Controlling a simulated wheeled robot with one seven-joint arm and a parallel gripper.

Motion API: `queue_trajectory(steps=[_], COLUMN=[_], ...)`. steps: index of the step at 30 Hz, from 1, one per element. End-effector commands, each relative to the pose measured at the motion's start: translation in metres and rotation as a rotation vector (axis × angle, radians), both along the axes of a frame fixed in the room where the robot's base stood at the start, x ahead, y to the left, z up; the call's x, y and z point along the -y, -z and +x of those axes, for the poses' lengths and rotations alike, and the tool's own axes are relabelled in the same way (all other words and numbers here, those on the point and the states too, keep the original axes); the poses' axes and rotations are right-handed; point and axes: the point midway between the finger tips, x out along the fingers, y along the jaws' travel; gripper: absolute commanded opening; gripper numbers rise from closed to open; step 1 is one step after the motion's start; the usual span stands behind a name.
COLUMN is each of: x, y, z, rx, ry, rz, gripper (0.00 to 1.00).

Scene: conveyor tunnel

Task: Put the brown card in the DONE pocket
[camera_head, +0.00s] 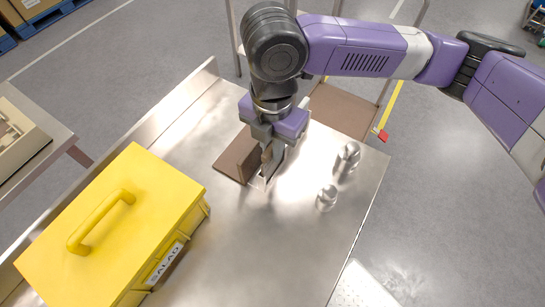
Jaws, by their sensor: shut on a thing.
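My gripper (268,163) points down over the middle of the metal table. It is shut on a brown card, of which only a small part shows between and beside the fingers. A brown piece with a flat part (227,166) and a raised part (246,154) stands on the table just left of the fingers. I cannot tell whether it touches the gripper, or whether it is the pocket. A small pale patch (261,183) shows below the fingertips. No DONE label can be read in this view.
A yellow box (150,190) with a handle and a SALAD label (164,263) stands at the left of the table (270,250). Two metal cylinders, one nearer (327,196) and one farther (348,155), stand right of my gripper. The front middle of the table is clear.

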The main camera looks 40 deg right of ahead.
Motion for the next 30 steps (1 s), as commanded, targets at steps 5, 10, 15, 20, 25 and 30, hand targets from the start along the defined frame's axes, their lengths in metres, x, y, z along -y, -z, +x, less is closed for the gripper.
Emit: queue_trajectory(steps=[5, 10, 15, 20, 25, 30], x=[0.000, 0.000, 0.000, 0.000, 0.000, 0.000], y=[-0.001, -0.007, -0.013, -0.019, -0.025, -0.030], z=[0.000, 0.000, 0.000, 0.000, 0.000, 0.000], rx=[0.000, 0.000, 0.000, 0.000, 0.000, 0.000], ry=[0.000, 0.000, 0.000, 0.000, 0.000, 0.000], rz=[0.001, 0.000, 0.000, 0.000, 0.001, 0.001], gripper=[0.00, 0.00, 0.00, 0.00, 0.00, 0.00])
